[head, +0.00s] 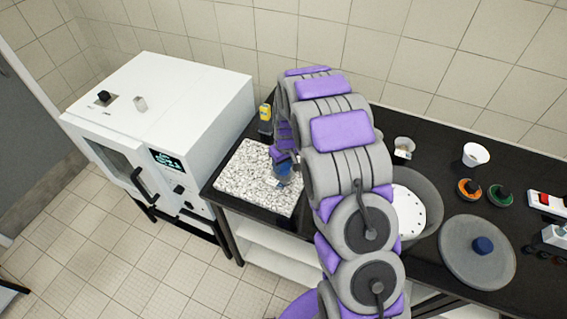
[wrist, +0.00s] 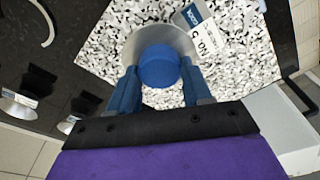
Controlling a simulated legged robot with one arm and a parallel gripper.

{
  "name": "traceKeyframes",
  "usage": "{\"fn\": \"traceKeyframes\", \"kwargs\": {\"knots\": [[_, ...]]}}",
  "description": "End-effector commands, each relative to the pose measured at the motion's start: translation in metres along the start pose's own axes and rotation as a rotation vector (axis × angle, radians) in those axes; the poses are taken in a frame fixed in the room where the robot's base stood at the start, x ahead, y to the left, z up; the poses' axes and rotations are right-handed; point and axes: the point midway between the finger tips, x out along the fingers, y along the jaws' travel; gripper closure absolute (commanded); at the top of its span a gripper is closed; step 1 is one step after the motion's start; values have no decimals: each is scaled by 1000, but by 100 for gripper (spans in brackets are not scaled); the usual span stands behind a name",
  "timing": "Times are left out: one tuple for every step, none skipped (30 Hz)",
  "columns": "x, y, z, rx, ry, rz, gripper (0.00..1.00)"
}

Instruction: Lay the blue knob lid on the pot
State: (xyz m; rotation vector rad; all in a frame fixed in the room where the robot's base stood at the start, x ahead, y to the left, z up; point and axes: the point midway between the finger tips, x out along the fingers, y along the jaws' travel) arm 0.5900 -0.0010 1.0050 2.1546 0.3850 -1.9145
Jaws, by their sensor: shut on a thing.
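My gripper (wrist: 158,92) is shut on the blue knob (wrist: 158,66) of a small round grey lid (wrist: 132,48). In the head view the blue knob (head: 283,170) shows small over the speckled slab, beside my arm. The wrist view shows a round grey rim around the knob. I cannot tell whether the pot is under it or whether the lid touches anything. A larger flat grey disc (head: 460,262) with its own blue knob (head: 483,245) lies at the right of the black bench. A wide grey vessel (head: 430,190) with a white perforated disc stands partly behind my arm.
The speckled slab (head: 240,180) bears a printed card (wrist: 203,30). A white oven (head: 165,105) stands left of the bench. Right of my arm are a white cup (head: 475,154), orange (head: 468,189) and green (head: 500,195) round items, and a small jar (head: 404,146).

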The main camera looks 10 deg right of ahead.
Motion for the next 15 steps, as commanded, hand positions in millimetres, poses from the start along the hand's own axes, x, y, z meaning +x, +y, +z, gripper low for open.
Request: {"fn": "traceKeyframes", "kwargs": {"knots": [[0, 0, 0, 0, 0, 0, 80], [0, 0, 0, 0, 0, 0, 80], [0, 0, 0, 0, 0, 0, 80], [0, 0, 0, 0, 0, 0, 80], [0, 0, 0, 0, 0, 0, 80], [0, 0, 0, 0, 0, 0, 80], [0, 0, 0, 0, 0, 0, 80], [0, 0, 0, 0, 0, 0, 80], [0, 0, 0, 0, 0, 0, 47], [0, 0, 0, 0, 0, 0, 44], [0, 0, 0, 0, 0, 0, 42], [0, 0, 0, 0, 0, 0, 38], [0, 0, 0, 0, 0, 0, 35], [0, 0, 0, 0, 0, 0, 32], [0, 0, 0, 0, 0, 0, 28]]}}
